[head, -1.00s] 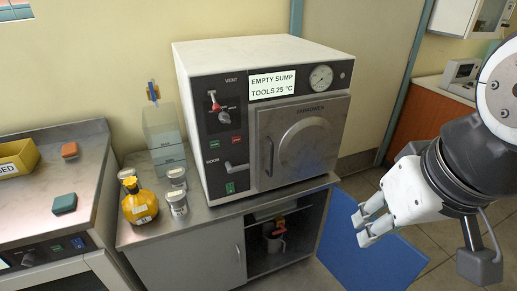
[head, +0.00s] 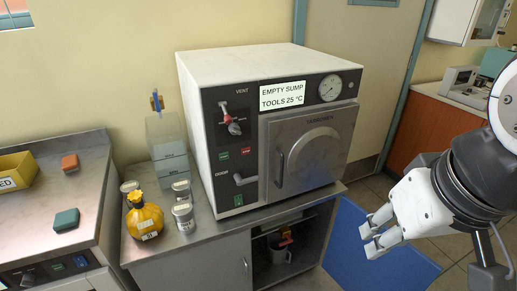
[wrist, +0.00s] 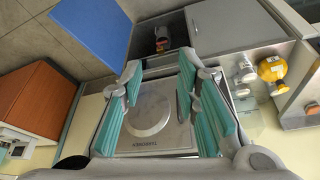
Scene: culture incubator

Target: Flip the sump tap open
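A small red-orange tap handle (head: 287,235) shows in the open lower cupboard under the steel-fronted autoclave (head: 300,150). A grey jug (head: 280,254) stands just below it. The tap is small and shadowed, so its exact handle position is hard to tell. In the wrist view, a red-orange part (wrist: 161,44) shows in the dark cupboard opening at the top. My gripper (head: 372,236) is to the right of the cupboard, in front of the blue panel, apart from the tap. In the wrist view its teal-padded fingers (wrist: 160,75) are spread and empty.
A blue panel (head: 370,255) lies right of the cupboard. A closed cupboard door (head: 215,268) is to its left. Floor on the right looks clear.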

